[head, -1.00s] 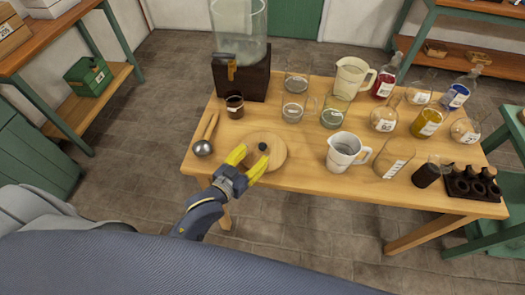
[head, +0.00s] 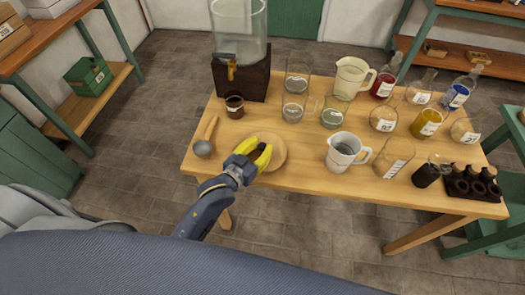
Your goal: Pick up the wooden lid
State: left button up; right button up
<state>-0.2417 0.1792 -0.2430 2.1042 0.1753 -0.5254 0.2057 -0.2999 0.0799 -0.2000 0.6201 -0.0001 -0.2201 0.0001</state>
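The wooden lid (head: 277,155) is a pale round disc lying flat at the front left of the table. Its dark knob, seen earlier, is now mostly hidden by the yellow fingers. My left gripper (head: 262,152) is over the lid's middle, its fingers drawn close together around the knob. The lid looks level and I see no clear gap under it. My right gripper is not in view.
A ladle (head: 204,146) lies left of the lid and a small dark cup (head: 234,106) stands behind it. A white measuring jug (head: 343,152) stands to the right. Beakers and flasks crowd the wooden table (head: 300,178)'s right side. A large glass dispenser (head: 240,75) stands at the back left.

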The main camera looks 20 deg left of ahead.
pick_arm(q)
grip_shut()
jog(key=shift+r, duration=0.1)
dwell(0.4)
